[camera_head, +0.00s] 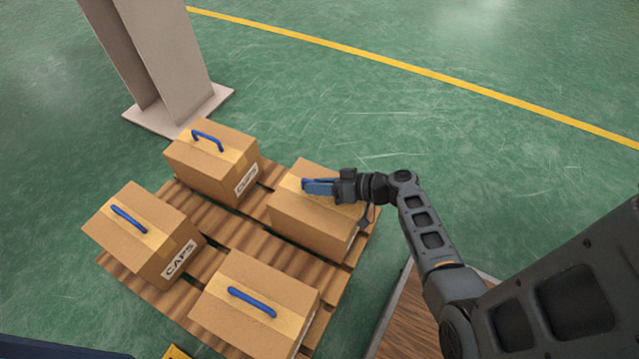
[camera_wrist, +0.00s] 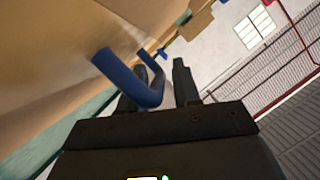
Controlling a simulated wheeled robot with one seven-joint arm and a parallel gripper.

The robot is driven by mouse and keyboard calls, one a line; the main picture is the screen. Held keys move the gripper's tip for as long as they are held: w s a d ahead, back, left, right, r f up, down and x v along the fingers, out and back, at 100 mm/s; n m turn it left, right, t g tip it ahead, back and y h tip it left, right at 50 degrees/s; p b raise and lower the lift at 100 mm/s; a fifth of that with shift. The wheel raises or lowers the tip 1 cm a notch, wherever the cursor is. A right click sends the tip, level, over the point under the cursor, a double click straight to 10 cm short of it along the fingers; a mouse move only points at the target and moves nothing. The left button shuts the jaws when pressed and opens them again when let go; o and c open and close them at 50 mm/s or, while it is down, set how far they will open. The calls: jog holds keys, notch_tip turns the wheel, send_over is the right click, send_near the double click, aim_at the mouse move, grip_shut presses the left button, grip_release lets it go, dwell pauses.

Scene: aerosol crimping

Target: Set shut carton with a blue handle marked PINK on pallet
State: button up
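A shut brown carton (camera_head: 302,222) with a blue handle (camera_head: 318,187) sits on the right corner of the wooden pallet (camera_head: 232,240). No PINK marking on it shows from here. My gripper (camera_head: 330,187) is at this handle, above the carton's top. In the wrist view, the blue handle (camera_wrist: 130,78) runs close to the left finger of my gripper (camera_wrist: 164,68). The fingers stand apart, with a gap between the handle and the right finger. The carton's face (camera_wrist: 60,55) fills the upper left of that view.
Three more shut cartons with blue handles stand on the pallet: back (camera_head: 212,165), left (camera_head: 140,230) and front (camera_head: 255,305). The left one reads CAPS. A beige pillar (camera_head: 165,60) stands behind the pallet. A brown wooden surface (camera_head: 405,315) lies to the right. Green floor is clear beyond.

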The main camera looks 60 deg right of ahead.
jog(key=shift+o, duration=0.8)
jog(key=p+v, duration=0.2)
jog(key=v, duration=1)
jog(key=shift+r+p, duration=0.15)
jog(key=shift+p, duration=0.15)
jog(key=shift+s, duration=0.1)
